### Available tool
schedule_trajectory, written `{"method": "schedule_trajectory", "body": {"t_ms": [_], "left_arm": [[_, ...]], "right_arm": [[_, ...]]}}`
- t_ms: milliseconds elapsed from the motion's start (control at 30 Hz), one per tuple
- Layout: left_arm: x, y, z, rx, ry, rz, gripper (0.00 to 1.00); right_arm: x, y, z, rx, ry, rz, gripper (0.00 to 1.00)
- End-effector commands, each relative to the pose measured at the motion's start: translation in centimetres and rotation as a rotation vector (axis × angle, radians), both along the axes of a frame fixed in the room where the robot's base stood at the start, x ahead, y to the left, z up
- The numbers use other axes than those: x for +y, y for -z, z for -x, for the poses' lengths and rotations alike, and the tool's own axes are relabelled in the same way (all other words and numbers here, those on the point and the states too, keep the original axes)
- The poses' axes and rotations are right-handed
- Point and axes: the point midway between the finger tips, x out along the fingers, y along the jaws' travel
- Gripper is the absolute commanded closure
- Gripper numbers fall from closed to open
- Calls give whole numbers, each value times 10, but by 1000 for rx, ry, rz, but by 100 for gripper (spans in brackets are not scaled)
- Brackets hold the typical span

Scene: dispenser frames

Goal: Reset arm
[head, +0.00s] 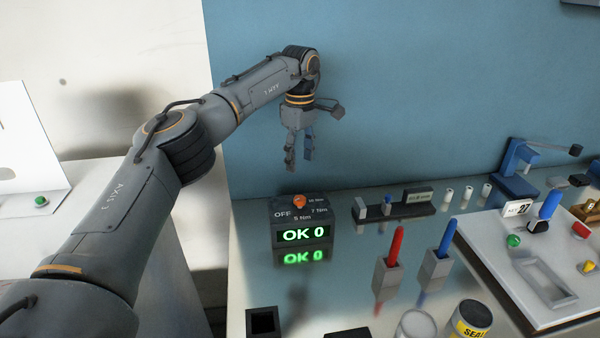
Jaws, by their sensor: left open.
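My left arm reaches in from the left side of the head view. Its gripper (299,162) hangs with its fingers pointing down, in front of the blue wall and above the back of the bench. The fingers are apart with nothing between them. The gripper is above and behind the dark display box (303,216), which reads "OK 0" in green and has an orange knob on top, and does not appear to touch it. My right gripper is not in view.
The glossy bench (350,270) holds a red pen (396,247) and a blue pen (447,238) in grey holders. A white panel (490,250) with buttons is at right. A "SEAL" jar (471,322), a dark square container (263,322) and a rail (395,208) stand nearby.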

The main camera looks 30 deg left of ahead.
Motion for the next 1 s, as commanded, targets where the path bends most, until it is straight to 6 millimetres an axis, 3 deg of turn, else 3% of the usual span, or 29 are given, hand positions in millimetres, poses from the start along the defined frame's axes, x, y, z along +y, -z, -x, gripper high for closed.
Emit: {"method": "schedule_trajectory", "body": {"t_ms": [667, 1000], "left_arm": [[0, -11, 0, 1, 1, 0, 46], [0, -66, 0, 1, 1, 0, 46]], "right_arm": [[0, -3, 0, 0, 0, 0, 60], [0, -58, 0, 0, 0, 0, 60]]}}
